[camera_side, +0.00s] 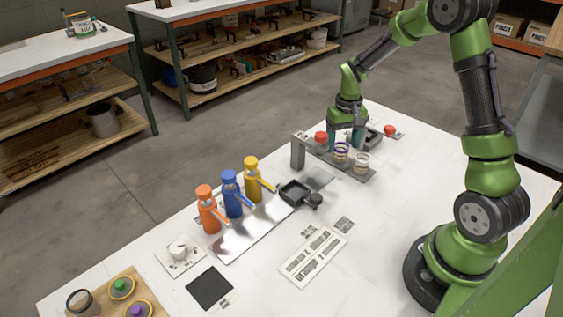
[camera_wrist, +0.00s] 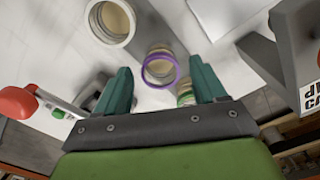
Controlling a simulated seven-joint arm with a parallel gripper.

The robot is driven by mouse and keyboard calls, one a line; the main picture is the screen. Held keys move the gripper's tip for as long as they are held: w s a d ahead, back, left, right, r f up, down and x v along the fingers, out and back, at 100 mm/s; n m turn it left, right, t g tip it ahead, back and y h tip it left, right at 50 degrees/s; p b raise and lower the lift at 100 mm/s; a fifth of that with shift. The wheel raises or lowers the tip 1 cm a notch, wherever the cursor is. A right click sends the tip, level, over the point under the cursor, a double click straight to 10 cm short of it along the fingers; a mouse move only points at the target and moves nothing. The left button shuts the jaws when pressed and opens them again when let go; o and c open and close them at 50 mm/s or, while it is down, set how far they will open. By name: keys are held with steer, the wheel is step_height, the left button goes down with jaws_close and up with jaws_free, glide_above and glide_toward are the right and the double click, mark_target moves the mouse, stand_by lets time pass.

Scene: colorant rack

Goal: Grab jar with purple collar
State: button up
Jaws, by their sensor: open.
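The jar with the purple collar (camera_side: 341,152) stands at the grey rack, below my gripper. In the wrist view the purple-collared jar (camera_wrist: 160,70) shows as a purple ring around a beige inside, in the gap between my teal fingertips. My gripper (camera_side: 346,146) is open and points down at the rack; in the wrist view its fingers (camera_wrist: 160,65) are spread to either side of the ring. Nothing is visibly held. Whether the fingertips are level with the collar or above it, I cannot tell.
A white-collared jar (camera_side: 361,161) stands close beside it, nearer the side camera. A green-collared jar (camera_wrist: 186,97) shows near the right finger in the wrist view.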

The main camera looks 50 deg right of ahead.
step_height(320, 180, down, 2)
steer(key=shift+f, duration=0.2)
steer(key=c, duration=1.1)
